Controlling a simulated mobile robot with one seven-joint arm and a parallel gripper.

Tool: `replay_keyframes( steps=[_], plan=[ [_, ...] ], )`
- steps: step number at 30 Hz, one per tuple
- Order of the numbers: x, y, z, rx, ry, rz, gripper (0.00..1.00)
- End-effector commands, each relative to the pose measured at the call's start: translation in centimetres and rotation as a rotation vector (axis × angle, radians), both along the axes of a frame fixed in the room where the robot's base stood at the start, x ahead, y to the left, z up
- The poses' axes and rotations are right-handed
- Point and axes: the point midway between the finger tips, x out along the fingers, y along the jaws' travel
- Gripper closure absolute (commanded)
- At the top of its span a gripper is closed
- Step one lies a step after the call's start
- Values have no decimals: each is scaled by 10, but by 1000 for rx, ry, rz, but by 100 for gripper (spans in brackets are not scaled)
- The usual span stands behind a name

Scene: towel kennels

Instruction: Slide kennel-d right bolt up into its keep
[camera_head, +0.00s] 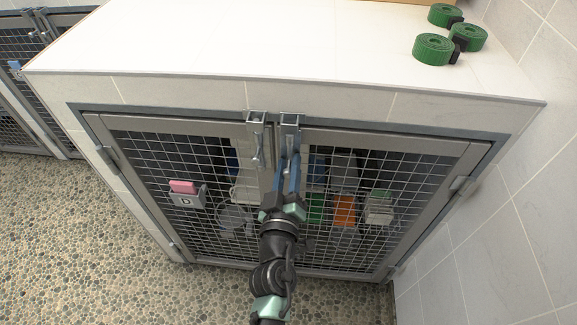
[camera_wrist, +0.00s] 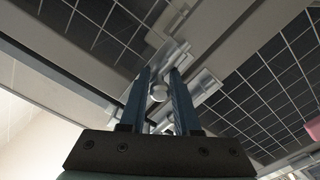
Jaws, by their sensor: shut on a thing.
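Kennel D has two mesh doors, with the D plate (camera_head: 186,200) on the left one. The right bolt (camera_wrist: 205,84) is a pale metal rod with a round knob (camera_wrist: 159,93) in the wrist view. My gripper (camera_head: 291,157) is at the top of the right door, just below the right keep (camera_head: 290,119). In the wrist view its blue fingers (camera_wrist: 159,74) are shut on the knob, one on each side. My gripper hides most of this bolt in the head view, so I cannot tell if its end is in the keep. The left bolt (camera_head: 257,150) stands beside it, below its own keep (camera_head: 256,117).
A white top (camera_head: 250,45) overhangs the doors, with several green rolls (camera_head: 433,49) at its back right. Bins and boxes show behind the mesh. A tiled wall (camera_head: 510,190) is close on the right. The pebbled floor (camera_head: 80,230) is clear at the left.

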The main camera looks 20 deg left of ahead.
Motion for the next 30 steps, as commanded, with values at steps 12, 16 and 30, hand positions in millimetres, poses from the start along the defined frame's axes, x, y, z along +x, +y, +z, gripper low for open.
replay_keyframes(
  steps=[12,16,30],
  plan=[
    [0,0,0,-8,-2,0,100],
    [0,0,0,-8,-1,-1,100],
    [0,0,7,-8,-3,-1,100]
  ],
)
